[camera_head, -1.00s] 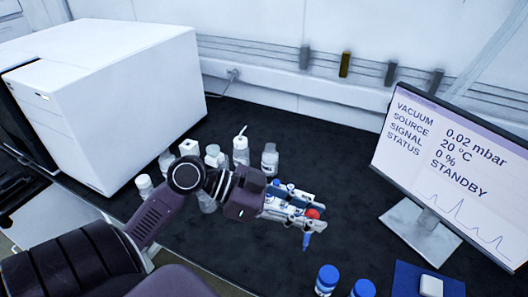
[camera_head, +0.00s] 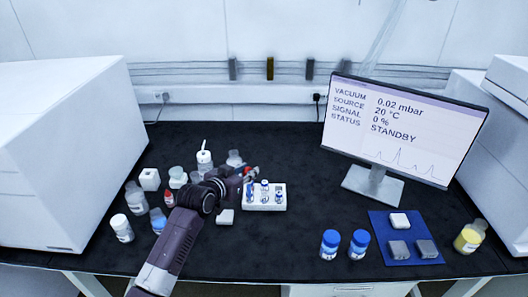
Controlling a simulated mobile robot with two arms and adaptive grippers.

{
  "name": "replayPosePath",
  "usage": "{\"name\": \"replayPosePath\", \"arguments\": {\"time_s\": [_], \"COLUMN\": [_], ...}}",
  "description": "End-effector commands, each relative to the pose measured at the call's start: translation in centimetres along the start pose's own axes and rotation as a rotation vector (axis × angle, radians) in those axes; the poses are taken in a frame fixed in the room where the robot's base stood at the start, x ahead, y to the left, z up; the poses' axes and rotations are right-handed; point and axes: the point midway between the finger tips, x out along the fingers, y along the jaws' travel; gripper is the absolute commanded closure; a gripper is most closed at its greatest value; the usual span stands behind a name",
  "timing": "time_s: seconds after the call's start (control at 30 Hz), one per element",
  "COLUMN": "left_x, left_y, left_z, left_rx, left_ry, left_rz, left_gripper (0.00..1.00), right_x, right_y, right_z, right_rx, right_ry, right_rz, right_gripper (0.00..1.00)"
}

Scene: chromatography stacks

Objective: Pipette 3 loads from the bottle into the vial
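My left arm reaches in from the lower left, and my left gripper (camera_head: 248,175) is over the middle of the bench, just behind and left of a white rack (camera_head: 274,205). Something small and red shows at its fingers, possibly a pipette bulb; the fingers are too small to read. The rack holds small vials with blue tops (camera_head: 264,190). Bottles stand left of and behind the gripper, among them a white bottle with a thin stick (camera_head: 204,159) and a clear bottle (camera_head: 234,158) partly hidden by the gripper. Which bottle is the source is unclear. My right gripper is not in view.
More bottles (camera_head: 136,201) stand left of my arm. A monitor (camera_head: 405,130) stands at the back right. Two blue-capped jars (camera_head: 329,245), a blue mat (camera_head: 385,222) with blocks, and a yellow bottle (camera_head: 469,238) are at the right. White machines flank the bench. The centre front is clear.

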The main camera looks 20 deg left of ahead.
Motion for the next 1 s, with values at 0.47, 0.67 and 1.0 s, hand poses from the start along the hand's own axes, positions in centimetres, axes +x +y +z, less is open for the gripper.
{"name": "replayPosePath", "arguments": {"time_s": [0.47, 0.67, 1.0], "left_x": [6.6, 7.0, 7.8], "left_y": [2.2, 2.2, 2.2], "left_z": [-5.2, -4.2, -2.0], "left_rx": [-0.037, -0.037, -0.037], "left_ry": [0.0, -0.001, -0.001], "left_rz": [-0.095, -0.095, -0.094], "left_gripper": [0.81, 0.81, 0.81], "right_x": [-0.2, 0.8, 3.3], "right_y": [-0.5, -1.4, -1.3], "right_z": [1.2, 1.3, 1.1], "right_rx": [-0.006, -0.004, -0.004], "right_ry": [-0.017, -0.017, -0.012], "right_rz": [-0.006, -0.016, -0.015], "right_gripper": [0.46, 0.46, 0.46]}}
